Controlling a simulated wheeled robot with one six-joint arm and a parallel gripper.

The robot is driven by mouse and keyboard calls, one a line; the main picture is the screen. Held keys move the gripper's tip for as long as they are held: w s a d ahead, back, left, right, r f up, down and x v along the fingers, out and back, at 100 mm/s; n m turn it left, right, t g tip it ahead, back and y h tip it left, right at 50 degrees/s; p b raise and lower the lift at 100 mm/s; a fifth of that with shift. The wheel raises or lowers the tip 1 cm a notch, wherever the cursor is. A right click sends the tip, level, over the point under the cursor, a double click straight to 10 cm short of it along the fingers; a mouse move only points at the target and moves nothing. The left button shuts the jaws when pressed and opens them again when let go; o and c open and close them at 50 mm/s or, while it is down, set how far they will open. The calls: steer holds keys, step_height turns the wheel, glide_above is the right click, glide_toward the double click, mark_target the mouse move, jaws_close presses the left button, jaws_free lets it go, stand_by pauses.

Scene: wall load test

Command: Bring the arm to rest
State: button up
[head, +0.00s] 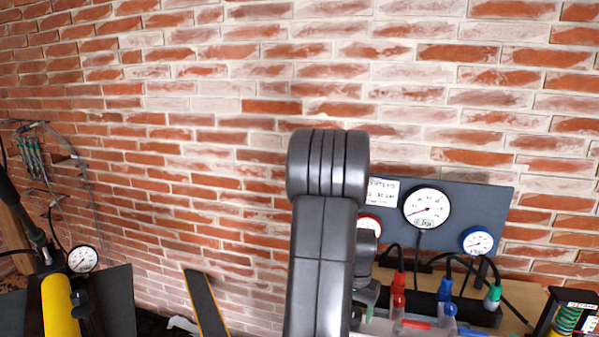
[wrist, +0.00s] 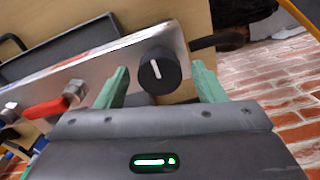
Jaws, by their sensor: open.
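My gripper (wrist: 160,76) is open in the wrist view, its two green fingers apart. A black knob (wrist: 159,70) with a white line shows between the fingers. I cannot tell whether the fingers touch it. The knob sits on a silvery panel (wrist: 112,63). In the head view my dark arm (head: 322,240) stands upright in the middle of the picture, and it hides most of the wrist and gripper behind it.
A red lever (wrist: 47,108) is left of the knob. In the head view a grey board (head: 480,205) holds a large white gauge (head: 427,208) and a blue-rimmed gauge (head: 478,241), with hoses below. A yellow cylinder (head: 59,305) stands at left. The upper brick wall (head: 220,110) is bare.

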steer(key=n+p, duration=0.1)
steer(key=n, duration=0.4)
steer(key=shift+n, duration=0.3)
steer(key=n+p, duration=0.2)
steer(key=n, duration=0.3)
steer(key=shift+n, duration=0.4)
